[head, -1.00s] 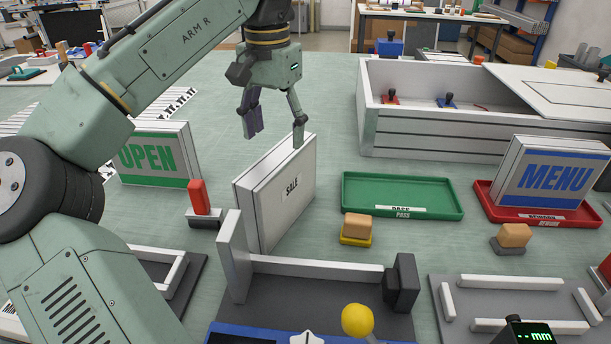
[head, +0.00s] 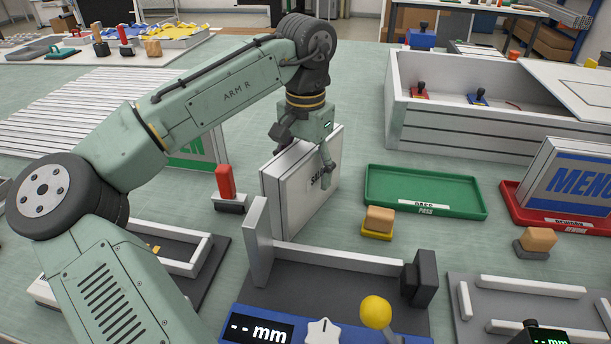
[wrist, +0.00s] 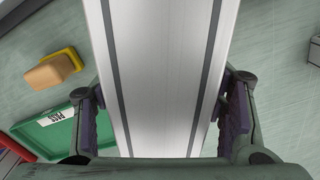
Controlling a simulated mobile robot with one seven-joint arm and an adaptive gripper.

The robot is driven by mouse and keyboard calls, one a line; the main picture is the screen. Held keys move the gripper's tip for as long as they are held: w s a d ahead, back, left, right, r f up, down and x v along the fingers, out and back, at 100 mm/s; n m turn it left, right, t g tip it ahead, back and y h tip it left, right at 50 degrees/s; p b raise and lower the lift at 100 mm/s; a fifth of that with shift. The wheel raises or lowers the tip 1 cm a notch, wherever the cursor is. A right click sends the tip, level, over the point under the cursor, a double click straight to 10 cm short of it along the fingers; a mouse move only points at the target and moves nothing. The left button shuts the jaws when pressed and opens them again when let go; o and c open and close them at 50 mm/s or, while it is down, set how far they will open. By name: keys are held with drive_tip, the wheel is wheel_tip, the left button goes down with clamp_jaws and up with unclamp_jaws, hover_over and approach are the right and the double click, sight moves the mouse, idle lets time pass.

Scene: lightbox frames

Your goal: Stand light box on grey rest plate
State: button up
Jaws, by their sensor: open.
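A white light box (head: 305,190) marked "SALE" stands upright on the green table, just behind the measuring fixture. My gripper (head: 304,160) is over its top, with one finger on each side. The wrist view shows the box's pale edge (wrist: 165,70) running between the open fingers (wrist: 162,110), with narrow gaps beside it. The near finger partly covers the label. Grey plates with white rails lie at left (head: 213,272) and right (head: 465,335). I cannot tell which is the rest plate.
The measuring fixture (head: 335,285) has a white upright wall, a dark block and a yellow knob. A red-handled block (head: 226,185) stands close left of the box. A green PASS tray (head: 470,205) and a red tray (head: 512,205) with the MENU box lie right. A large crate (head: 450,130) is behind.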

clamp_jaws()
idle(0.8)
